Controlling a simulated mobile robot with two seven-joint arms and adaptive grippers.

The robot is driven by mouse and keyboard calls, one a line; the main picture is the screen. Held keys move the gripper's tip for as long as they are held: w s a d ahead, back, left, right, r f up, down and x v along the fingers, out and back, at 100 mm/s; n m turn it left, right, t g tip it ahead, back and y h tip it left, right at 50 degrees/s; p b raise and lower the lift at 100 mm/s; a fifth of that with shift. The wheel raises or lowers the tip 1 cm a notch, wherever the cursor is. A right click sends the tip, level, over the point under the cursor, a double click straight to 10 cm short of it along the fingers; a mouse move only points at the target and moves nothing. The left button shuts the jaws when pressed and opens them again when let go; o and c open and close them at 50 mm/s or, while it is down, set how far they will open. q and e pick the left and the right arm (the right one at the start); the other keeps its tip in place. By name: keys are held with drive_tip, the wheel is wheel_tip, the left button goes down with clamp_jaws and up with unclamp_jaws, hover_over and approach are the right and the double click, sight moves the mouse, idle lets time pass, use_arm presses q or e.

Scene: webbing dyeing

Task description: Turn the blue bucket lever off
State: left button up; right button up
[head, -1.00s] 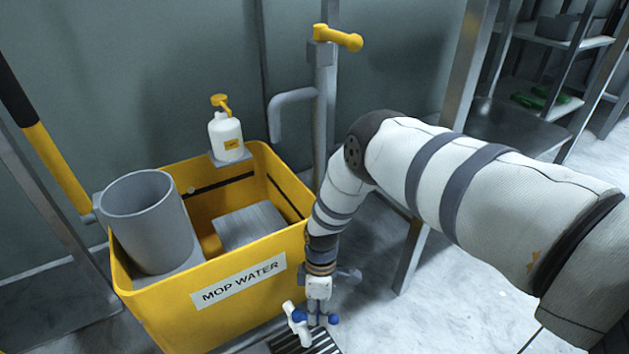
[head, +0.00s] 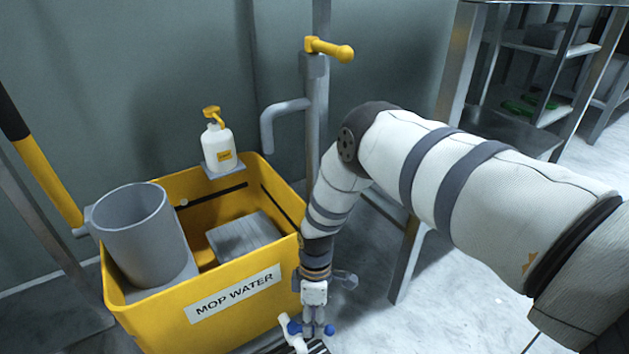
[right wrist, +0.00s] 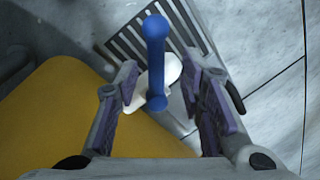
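The blue lever (right wrist: 156,55) is a rod with a rounded knob in the right wrist view, mounted over a white spout-like part (right wrist: 163,72). In the head view, parts of the blue lever (head: 328,330) show beside the fingers, with the white part (head: 290,335) to their left. My right gripper (right wrist: 162,66) is open, with one finger on each side of the lever and visible gaps between. In the head view, my right gripper (head: 313,322) points down at the front right corner of the yellow bucket (head: 165,325). My left gripper is not in view.
A grey cylinder (head: 140,230) and a white pump bottle (head: 217,148) are at the bucket, labelled MOP WATER. A standpipe with a yellow handle (head: 330,50) rises behind. A floor grate (right wrist: 135,45) lies below the lever. A metal shelf (head: 545,60) stands at the right.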

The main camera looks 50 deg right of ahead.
wheel_tip(320, 180, up, 8)
drive_tip(key=shift+c, duration=0.6)
